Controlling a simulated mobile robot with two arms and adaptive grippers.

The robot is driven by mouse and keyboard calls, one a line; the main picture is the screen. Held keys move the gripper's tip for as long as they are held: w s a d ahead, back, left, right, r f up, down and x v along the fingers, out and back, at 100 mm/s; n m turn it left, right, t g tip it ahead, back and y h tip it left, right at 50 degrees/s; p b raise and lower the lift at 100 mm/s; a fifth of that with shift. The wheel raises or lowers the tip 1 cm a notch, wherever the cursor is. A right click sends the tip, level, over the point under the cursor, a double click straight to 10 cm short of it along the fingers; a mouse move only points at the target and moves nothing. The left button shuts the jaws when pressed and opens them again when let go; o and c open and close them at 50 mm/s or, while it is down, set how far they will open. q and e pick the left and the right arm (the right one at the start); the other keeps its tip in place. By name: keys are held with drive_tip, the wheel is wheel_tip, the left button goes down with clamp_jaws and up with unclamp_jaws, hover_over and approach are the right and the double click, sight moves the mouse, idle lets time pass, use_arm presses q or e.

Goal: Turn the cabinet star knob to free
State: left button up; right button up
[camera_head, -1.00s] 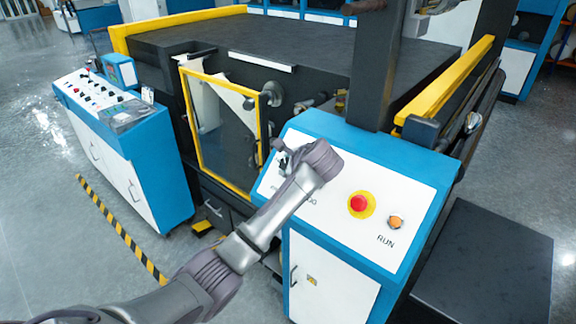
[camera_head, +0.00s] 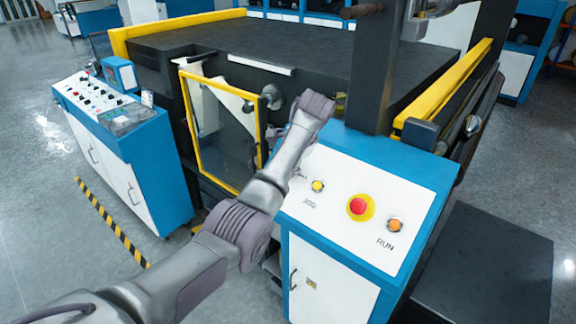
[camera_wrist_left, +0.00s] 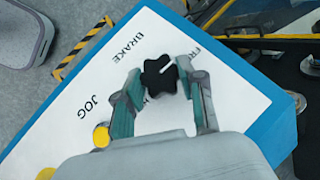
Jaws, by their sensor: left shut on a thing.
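The cabinet star knob (camera_wrist_left: 160,78) is black with a short white pointer line, seen on the white sloped panel in the left wrist view. Its line points to the upper right, towards a partly hidden label starting "FR" (camera_wrist_left: 193,42). The "BRAKE" label (camera_wrist_left: 125,42) lies up and left of it. My left gripper (camera_wrist_left: 161,80) is shut on the knob, one teal finger on each side. In the head view, my left wrist covers the knob and the fingers. My right gripper is not in view.
The console panel (camera_head: 330,215) also carries a yellow JOG button (camera_head: 318,187), a red emergency stop (camera_head: 358,206) and an orange RUN button (camera_head: 395,226). A yellow-framed clear guard door (camera_head: 222,135) stands left of it, and a dark column (camera_head: 375,70) behind it.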

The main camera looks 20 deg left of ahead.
use_arm(q)
drive_tip(key=shift+f+g, duration=0.15)
drive_tip(key=shift+g, duration=0.15)
idle(0.4)
drive_tip(key=o, duration=1.1)
drive_tip(key=shift+s+a, duration=0.1)
drive_tip(key=shift+o, duration=0.2)
drive_tip(key=shift+d+r, duration=0.2)
drive_tip(key=shift+r, duration=0.4)
drive_tip(key=v, duration=1)
drive_tip(key=shift+r, duration=0.45)
drive_tip(key=shift+s, duration=0.15)
